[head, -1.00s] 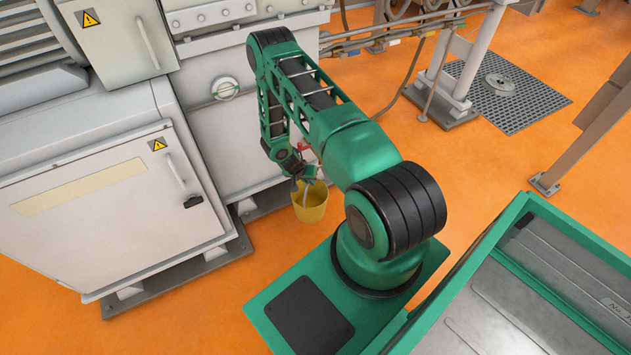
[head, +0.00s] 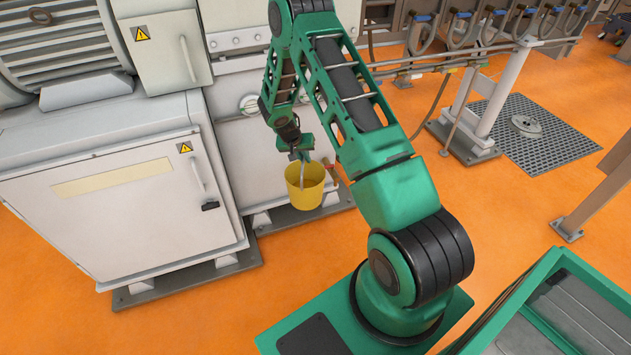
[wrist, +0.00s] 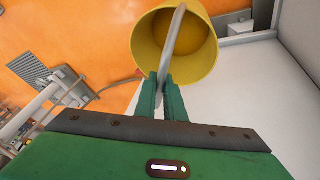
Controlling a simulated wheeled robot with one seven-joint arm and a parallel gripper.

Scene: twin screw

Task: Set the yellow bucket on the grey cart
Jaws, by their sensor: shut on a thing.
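The yellow bucket (head: 307,196) hangs upright from my gripper (head: 303,157) in the head view, in front of the pale machine. It looks clear of the floor. In the wrist view, the two green fingers of my gripper (wrist: 164,80) are shut on the bucket's grey handle (wrist: 174,40), and the open mouth of the bucket (wrist: 149,45) shows beyond them. The bucket looks empty, though its bottom is partly shaded. I cannot make out a grey cart in either view.
A white cabinet (head: 130,205) stands left of the bucket, and the pale machine (head: 240,150) is close behind it. A post (head: 482,110) with pipes and a floor grate (head: 540,140) are at the right. Open orange floor (head: 480,220) lies between.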

